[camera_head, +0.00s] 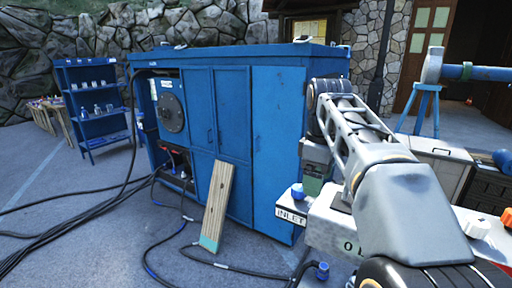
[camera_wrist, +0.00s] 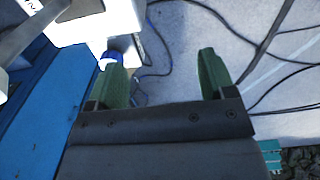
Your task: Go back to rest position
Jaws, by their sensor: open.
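My gripper (camera_wrist: 163,75) shows in the wrist view with its two green fingers wide apart. Nothing is held between them; grey paving and a dark cable show through the gap. The left finger overlaps a blue cap on a white block in this view; I cannot tell whether they touch. In the head view my arm reaches from the lower right up beside the blue cabinet (camera_head: 230,120). The fingertips cannot be made out clearly there.
A wooden plank (camera_head: 216,205) leans on the cabinet front. Black cables (camera_head: 75,222) cross the paving.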

